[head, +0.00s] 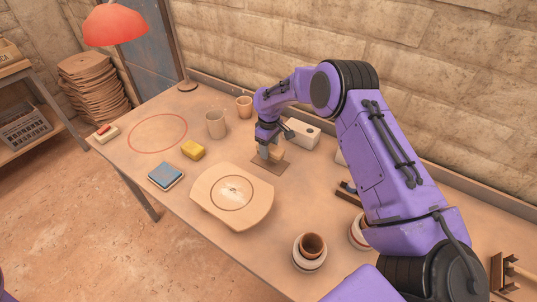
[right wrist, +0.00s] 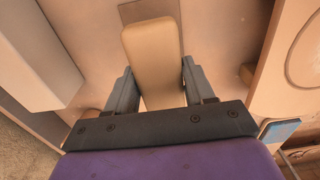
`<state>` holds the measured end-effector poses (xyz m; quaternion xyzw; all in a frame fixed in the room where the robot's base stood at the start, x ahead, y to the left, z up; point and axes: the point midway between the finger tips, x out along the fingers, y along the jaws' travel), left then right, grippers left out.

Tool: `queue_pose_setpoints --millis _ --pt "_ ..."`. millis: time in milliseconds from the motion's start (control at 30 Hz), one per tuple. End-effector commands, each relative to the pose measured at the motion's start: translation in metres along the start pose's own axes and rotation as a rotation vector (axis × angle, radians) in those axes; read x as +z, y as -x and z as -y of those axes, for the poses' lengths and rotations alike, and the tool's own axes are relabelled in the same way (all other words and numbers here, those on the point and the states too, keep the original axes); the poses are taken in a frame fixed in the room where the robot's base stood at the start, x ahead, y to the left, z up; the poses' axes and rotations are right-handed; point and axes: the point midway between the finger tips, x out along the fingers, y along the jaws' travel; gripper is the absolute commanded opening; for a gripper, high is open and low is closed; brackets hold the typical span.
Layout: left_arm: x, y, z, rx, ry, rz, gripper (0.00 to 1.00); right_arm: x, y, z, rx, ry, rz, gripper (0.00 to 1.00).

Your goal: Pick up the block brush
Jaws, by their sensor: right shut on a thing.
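The block brush (head: 277,154) is a tan block at the dark mat (head: 268,170) near the middle of the table. It also shows in the right wrist view as a long tan block (right wrist: 153,50) with a rounded end. My right gripper (head: 265,152) comes down on it from above. In the right wrist view my right gripper (right wrist: 158,82) has one finger on each side of the block and is shut on it. The bristles are hidden. I cannot tell whether the brush touches the mat. My left gripper is out of view.
A white box (head: 304,134) stands behind the gripper. Two cups (head: 214,124) (head: 244,107) stand to its left. A yellow sponge (head: 193,150), a blue pad (head: 165,175) and a pale board (head: 245,211) lie left and in front. A brown pot (head: 312,246) stands near the front edge.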

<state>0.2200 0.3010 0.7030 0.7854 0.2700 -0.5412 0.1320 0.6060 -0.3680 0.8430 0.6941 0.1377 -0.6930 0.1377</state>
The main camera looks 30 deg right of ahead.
Motion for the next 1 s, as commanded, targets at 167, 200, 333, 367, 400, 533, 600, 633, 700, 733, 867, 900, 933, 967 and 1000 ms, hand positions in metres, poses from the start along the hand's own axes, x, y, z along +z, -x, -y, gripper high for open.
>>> queue_pose_setpoints --millis 167,200,333,367,400,533,600,633,700,733,867,900,933,967,1000 --pt "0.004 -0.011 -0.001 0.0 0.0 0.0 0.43 0.029 0.047 0.029 0.0 0.002 -0.002 0.2" --pt "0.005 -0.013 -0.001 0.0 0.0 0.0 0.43 0.037 0.054 0.037 0.0 0.003 0.0 0.2" --pt "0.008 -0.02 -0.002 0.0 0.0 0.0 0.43 0.063 0.069 0.062 0.0 0.0 0.0 0.2" --pt "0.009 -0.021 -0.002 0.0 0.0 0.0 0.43 0.068 0.072 0.068 0.001 0.0 0.0 0.2" --pt "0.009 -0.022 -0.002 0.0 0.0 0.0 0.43 0.074 0.076 0.074 0.0 0.001 0.0 0.2" --pt "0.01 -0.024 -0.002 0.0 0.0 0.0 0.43 0.088 0.086 0.088 -0.001 0.001 0.001 0.2" --pt "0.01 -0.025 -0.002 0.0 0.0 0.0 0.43 0.092 0.088 0.092 0.0 0.001 0.001 0.2" --pt "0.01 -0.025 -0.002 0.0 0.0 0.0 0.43 0.094 0.089 0.093 -0.001 0.001 0.002 0.2" --pt "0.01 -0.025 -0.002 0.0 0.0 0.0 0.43 0.095 0.09 0.095 -0.001 0.0 0.002 0.2" --pt "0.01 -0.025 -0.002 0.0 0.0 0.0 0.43 0.095 0.09 0.095 -0.001 0.0 0.002 0.2" --pt "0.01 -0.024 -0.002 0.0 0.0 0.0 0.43 0.095 0.09 0.095 -0.001 0.0 0.002 0.2" --pt "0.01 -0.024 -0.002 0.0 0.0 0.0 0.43 0.095 0.09 0.095 -0.001 0.0 0.002 0.2" --pt "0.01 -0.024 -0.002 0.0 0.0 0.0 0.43 0.095 0.09 0.095 -0.001 0.0 0.002 0.47" --pt "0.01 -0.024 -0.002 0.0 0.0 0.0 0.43 0.095 0.09 0.095 -0.001 0.0 0.002 0.37" --pt "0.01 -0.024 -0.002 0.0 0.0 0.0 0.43 0.095 0.09 0.095 -0.001 0.0 0.002 0.29"
